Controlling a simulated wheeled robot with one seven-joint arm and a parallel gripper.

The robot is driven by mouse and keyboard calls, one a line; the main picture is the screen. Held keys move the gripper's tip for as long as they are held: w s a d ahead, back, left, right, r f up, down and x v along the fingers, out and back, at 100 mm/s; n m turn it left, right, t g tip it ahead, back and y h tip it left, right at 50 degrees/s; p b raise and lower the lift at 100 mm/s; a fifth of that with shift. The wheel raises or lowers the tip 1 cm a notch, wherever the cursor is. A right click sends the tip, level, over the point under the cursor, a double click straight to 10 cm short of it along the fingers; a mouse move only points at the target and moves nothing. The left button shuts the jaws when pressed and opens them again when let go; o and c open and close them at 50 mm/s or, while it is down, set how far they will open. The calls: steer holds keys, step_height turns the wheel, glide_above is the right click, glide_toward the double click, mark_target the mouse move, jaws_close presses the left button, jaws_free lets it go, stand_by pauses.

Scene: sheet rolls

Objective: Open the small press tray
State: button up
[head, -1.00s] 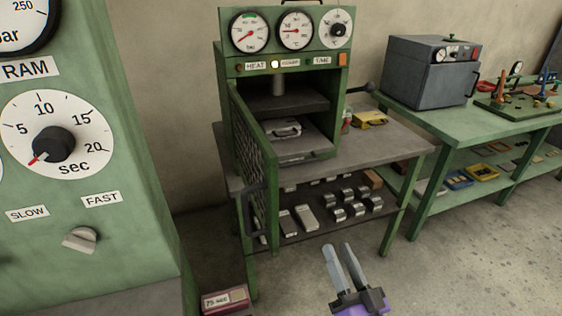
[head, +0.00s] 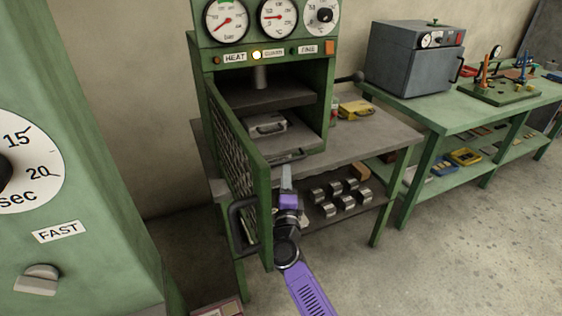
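The small press (head: 322,100) is a green cabinet with its mesh door (head: 240,165) swung open to the left. Inside, the grey press tray (head: 300,138) lies on the lower level, with a grey mould with a handle (head: 266,125) on it. A thin bar (head: 285,160) shows at the tray's front edge. My gripper (head: 287,168) is right in front of this bar, just right of the open door. The fingers overlap in this view, so their gap and any contact with the bar are hidden.
The door's dark handle (head: 238,225) is close left of my wrist. Several metal blocks (head: 340,195) sit on the lower shelf. A yellow item (head: 356,109) lies on the bench right of the press. A green workbench (head: 450,120) with a grey oven (head: 412,62) stands farther right.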

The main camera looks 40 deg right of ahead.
mark_target(285, 162)
steer(key=b+x, duration=0.1)
steer(key=x, duration=0.5)
steer(key=shift+w+d, duration=0.25)
steer(key=shift+c, duration=0.4)
jaws_close()
steer(key=shift+s, duration=0.1)
stand_by(0.8)
